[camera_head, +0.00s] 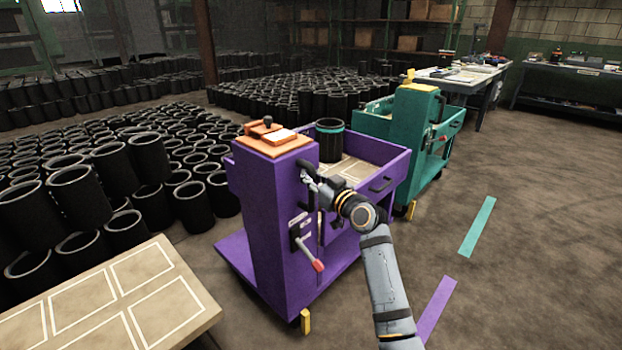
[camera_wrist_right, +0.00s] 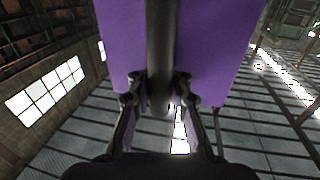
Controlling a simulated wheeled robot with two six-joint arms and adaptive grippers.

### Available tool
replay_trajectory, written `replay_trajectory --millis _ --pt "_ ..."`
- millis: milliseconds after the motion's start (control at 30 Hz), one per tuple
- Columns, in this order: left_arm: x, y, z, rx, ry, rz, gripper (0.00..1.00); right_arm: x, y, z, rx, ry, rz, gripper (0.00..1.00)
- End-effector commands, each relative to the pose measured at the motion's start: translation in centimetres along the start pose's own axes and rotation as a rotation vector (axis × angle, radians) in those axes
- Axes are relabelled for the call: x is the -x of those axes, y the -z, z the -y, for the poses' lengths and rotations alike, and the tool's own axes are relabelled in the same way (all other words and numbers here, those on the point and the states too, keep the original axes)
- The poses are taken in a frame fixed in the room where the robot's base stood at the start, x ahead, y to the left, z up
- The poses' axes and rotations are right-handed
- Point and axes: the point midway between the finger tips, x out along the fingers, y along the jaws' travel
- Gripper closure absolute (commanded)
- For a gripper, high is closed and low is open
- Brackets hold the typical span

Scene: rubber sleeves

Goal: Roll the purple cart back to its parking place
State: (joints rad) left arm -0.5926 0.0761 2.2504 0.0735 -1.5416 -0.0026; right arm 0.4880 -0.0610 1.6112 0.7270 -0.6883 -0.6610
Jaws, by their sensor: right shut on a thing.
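The purple cart (camera_head: 275,215) stands upright in the middle of the head view, with a tall column at its near left end and a tray behind. A black sleeve with a teal band (camera_head: 329,140) stands in its tray. My right gripper (camera_head: 311,178) is at the column's right side. In the wrist view the right gripper (camera_wrist_right: 160,105) is shut on a dark handle bar (camera_wrist_right: 162,45) in front of the purple panel. A purple floor stripe (camera_head: 436,308) lies right of the cart, partly beside my forearm. My left gripper is not in view.
A teal cart (camera_head: 412,135) stands just behind the purple one, with a teal floor stripe (camera_head: 477,227) to its right. A light table (camera_head: 120,300) is at the near left. Many black sleeves (camera_head: 150,165) crowd the left floor. Open floor lies on the right.

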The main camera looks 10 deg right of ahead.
Motion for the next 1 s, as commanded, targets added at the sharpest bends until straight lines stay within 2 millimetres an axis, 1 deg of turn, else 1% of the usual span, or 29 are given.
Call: replay_trajectory --millis 33,467,500,667,700,933,1000 --pt "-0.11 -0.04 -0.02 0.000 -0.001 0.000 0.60 -0.07 -0.58 0.24 -0.007 0.007 0.011 1.00" --pt "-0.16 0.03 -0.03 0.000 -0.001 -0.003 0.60 -0.11 -0.63 0.27 -0.008 0.007 0.012 1.00" --pt "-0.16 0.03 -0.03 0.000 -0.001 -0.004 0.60 -0.11 -0.64 0.27 -0.008 0.007 0.012 0.81" --pt "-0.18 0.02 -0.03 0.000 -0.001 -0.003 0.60 -0.10 -0.47 0.19 -0.005 0.005 0.009 0.59" --pt "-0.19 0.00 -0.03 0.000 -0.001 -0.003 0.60 -0.09 -0.42 0.17 -0.005 0.004 0.008 0.58" --pt "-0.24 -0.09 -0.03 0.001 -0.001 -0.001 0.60 -0.06 -0.27 0.09 -0.002 0.002 0.005 0.58" --pt "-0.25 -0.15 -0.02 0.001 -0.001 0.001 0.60 0.22 -0.26 0.05 -0.002 0.002 0.004 0.58"
